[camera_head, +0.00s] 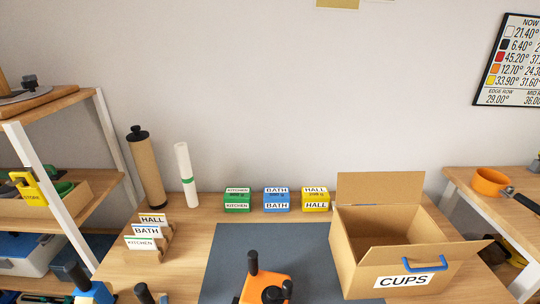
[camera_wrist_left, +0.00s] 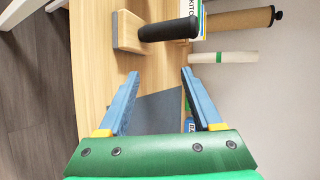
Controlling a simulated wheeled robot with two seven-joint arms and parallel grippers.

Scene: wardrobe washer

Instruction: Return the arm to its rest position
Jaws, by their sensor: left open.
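My left gripper (camera_wrist_left: 158,82) shows in the wrist view. Its two blue fingers are wide apart, with nothing between them but a view of the wooden table (camera_wrist_left: 95,50) and the grey mat (camera_wrist_left: 158,112) beyond. A wooden block with a black handle (camera_wrist_left: 168,29) is past the fingertips, apart from them. My right gripper is in neither view.
An open cardboard box labelled CUPS (camera_head: 365,255) stands at the right. Green (camera_head: 238,200), blue (camera_head: 277,200) and yellow (camera_head: 315,200) labelled boxes line the back. An orange tool (camera_head: 263,289) is on the mat. Shelves stand left; a side table (camera_head: 480,205) stands right.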

